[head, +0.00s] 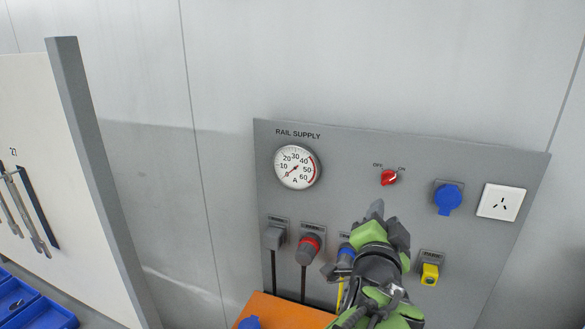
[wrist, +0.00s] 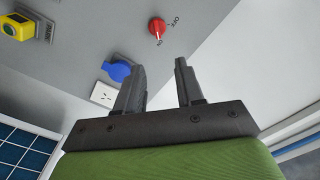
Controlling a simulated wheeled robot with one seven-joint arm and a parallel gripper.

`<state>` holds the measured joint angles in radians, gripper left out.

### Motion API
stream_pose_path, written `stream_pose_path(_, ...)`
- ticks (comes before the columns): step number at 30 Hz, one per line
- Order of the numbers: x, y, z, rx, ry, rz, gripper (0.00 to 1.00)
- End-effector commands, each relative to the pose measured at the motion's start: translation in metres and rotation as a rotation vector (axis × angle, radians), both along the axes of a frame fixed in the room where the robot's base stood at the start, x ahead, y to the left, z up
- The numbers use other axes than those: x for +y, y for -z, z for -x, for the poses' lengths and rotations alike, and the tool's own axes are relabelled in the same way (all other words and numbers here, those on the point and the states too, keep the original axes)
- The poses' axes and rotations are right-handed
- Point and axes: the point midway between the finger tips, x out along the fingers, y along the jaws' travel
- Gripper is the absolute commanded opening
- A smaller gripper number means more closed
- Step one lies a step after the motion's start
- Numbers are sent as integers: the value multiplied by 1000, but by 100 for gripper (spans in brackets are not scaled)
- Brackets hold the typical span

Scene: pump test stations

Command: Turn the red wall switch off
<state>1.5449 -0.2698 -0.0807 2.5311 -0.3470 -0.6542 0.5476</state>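The red wall switch (head: 389,177) is a small rotary knob on the grey panel (head: 340,190), between an OFF label at its upper left and an ON label at its upper right. Its pointer is turned toward ON. In the wrist view the red switch (wrist: 157,27) is above the gap between my fingers, with its white mark toward ON. My gripper (head: 386,218) is below the switch in the head view, apart from it. In the wrist view my gripper (wrist: 160,65) has its two dark fingers spread with nothing between them.
The panel also holds a round gauge (head: 297,167), a blue socket (head: 448,198), a white outlet (head: 501,203), a red-ringed plug (head: 309,246), a grey plug (head: 275,237) and a yellow connector (head: 430,273). A tool board (head: 75,120) stands at left. The panel around the switch is clear.

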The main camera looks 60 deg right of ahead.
Motion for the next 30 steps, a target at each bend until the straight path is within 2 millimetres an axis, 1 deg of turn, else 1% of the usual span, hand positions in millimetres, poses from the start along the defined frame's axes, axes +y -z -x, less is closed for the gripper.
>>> stream_pose_path(2,-7,0,0,-2,4,1,37)
stream_pose_path(5,-25,1,-4,-1,4,-2,37)
stream_pose_path(15,-109,-2,-24,-2,0,0,37)
stream_pose_path(18,-130,-1,-29,-2,1,-1,37)
stream_pose_path(21,-144,-1,-32,0,1,1,37)
stream_pose_path(24,-151,0,-33,1,1,2,37)
stream_pose_path(30,-153,1,-34,1,1,2,37)
